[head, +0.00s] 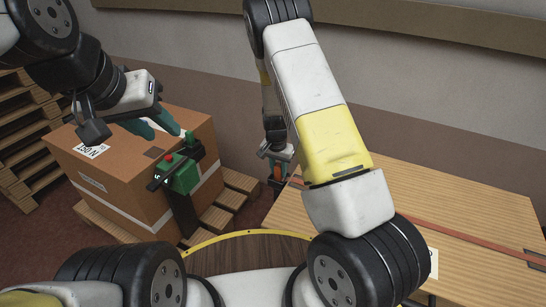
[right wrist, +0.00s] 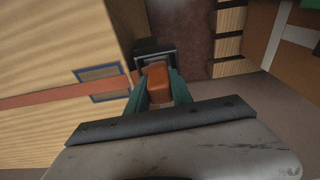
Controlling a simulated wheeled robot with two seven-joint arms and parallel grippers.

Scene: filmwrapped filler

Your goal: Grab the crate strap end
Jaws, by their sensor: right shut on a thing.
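A pale wooden crate (head: 460,190) stands at the right in the head view, with an orange-red strap (head: 455,234) running across its top. The crate's side also shows in the right wrist view (right wrist: 60,50), with the strap (right wrist: 40,100) along it. My right gripper (head: 277,172) is beside the crate's left edge, shut on the orange strap end (right wrist: 157,82). The strap end sits between the teal fingers in the right wrist view. My left gripper (head: 153,123) hangs over the cardboard box, its teal fingers apart and nothing visible between them.
The cardboard box (head: 120,185) sits on a wooden pallet (head: 228,205), with a green and black strapping tool (head: 183,175) at its corner. Stacked pallets (head: 22,140) stand at the far left. A round brown top with a yellow rim (head: 240,233) lies in front of me.

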